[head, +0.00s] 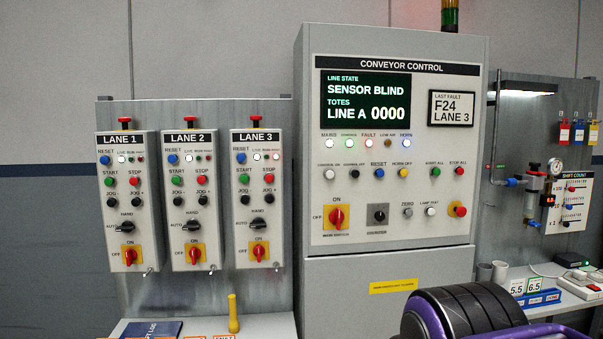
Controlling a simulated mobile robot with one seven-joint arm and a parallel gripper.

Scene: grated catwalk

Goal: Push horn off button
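The horn off button (405,173) is a small yellow round push button on the front of the grey conveyor control cabinet (315,150). It sits in the upper button row, between the blue reset button (380,173) on its left and the green start all button (436,171) on its right. Nothing covers it. The display (366,99) reads "SENSOR BLIND", "LINE A 0000". Purple and black parts of my arm show at the bottom right, below and apart from the button. My gripper's fingers are not in view.
Three lane boxes (127,200) stand left of the cabinet. A red main switch (337,216) and a red emergency stop (457,209) are below the button row. A shelf with a yellow-handled tool (234,313) is lower left. Space before the button panel looks clear.

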